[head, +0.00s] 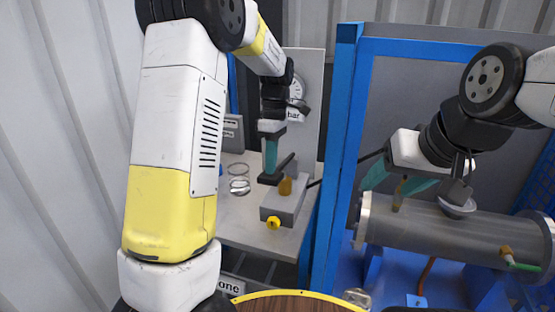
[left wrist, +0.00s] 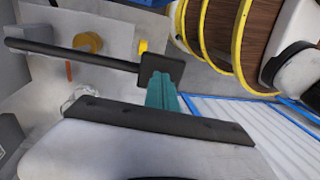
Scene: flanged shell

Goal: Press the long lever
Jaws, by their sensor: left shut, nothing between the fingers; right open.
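The long lever is a black rod (left wrist: 85,53) in the left wrist view, with a square black pad (left wrist: 161,67) at its end. In the head view a dark pad (head: 269,179) shows beside the brass fitting on a grey block (head: 283,209). My left gripper (head: 270,168) is shut and empty, its teal fingers pointing down at the pad. In the left wrist view the fingertips (left wrist: 159,84) meet the pad's edge; whether they touch it I cannot tell. My right gripper (head: 397,182) is open and empty above the grey flanged shell (head: 440,230).
The block stands on a grey table (head: 245,222) with ring-shaped parts (head: 239,185) to its left. A blue post (head: 337,150) rises right of the table. A gauge panel (head: 310,110) stands behind. A round brown top with yellow rim (head: 285,300) is at the front.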

